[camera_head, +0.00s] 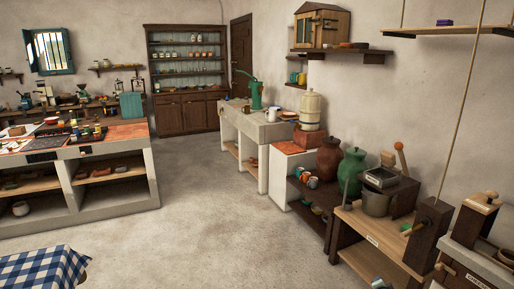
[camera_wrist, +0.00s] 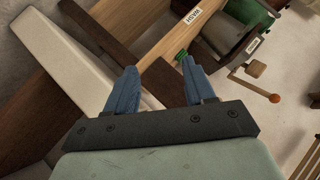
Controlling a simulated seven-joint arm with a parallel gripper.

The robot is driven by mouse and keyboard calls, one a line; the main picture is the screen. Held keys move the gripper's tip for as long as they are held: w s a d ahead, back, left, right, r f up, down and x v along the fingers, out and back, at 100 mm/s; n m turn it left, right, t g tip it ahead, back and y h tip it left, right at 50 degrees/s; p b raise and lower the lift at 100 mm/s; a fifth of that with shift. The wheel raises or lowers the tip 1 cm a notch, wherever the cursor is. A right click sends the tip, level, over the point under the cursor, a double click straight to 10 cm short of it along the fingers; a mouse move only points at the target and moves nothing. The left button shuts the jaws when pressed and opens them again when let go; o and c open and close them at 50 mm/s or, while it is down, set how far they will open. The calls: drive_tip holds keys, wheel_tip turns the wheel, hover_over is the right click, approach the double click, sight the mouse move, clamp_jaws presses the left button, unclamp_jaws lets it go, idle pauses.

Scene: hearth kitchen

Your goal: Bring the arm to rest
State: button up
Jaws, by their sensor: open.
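My gripper (camera_wrist: 159,63) shows in the wrist view, with two blue fingers spread apart on a dark bar. The jaws are open and I see nothing held between them. Beyond the fingertips is a wooden bench (camera_wrist: 160,47) with a white label. A small green thing (camera_wrist: 181,56) shows beside the right fingertip; I cannot tell how far below it lies. My gripper and arm do not show in the head view.
In the head view, a wooden bench (camera_head: 372,237) carries a metal pot (camera_head: 376,203) at the right. A crank with an orange knob (camera_wrist: 274,98) juts out in the wrist view. A checked cloth (camera_head: 42,268) is at lower left. The middle floor (camera_head: 205,215) is clear.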

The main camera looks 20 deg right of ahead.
drive_tip(key=s+a+f+n+g+y, duration=0.2)
drive_tip(key=s+a+f+n+y, duration=0.15)
drive_tip(key=a, duration=0.65)
drive_tip(key=s+a+f+n+g+y, duration=0.2)
drive_tip(key=a+f+y, duration=0.2)
drive_tip(key=a, duration=0.5)
drive_tip(key=s+a+f+n+g+y, duration=0.1)
drive_tip(key=s+a+f+n+y, duration=0.25)
drive_tip(key=a, duration=0.65)
drive_tip(key=s+a+f+n+g, duration=0.2)
drive_tip(key=s+a, duration=0.3)
drive_tip(key=a, duration=0.7)
drive_tip(key=s+a+f+n+g+h, duration=0.1)
drive_tip(key=s+a+n+g, duration=0.3)
drive_tip(key=a, duration=0.8)
drive_tip(key=s+a+f+n+g, duration=0.3)
drive_tip(key=s+a, duration=0.3)
drive_tip(key=a, duration=0.7)
drive_tip(key=shift+s+f+n+h, duration=0.15)
drive_tip(key=shift+s+n+h, duration=0.15)
drive_tip(key=shift+n, duration=0.6)
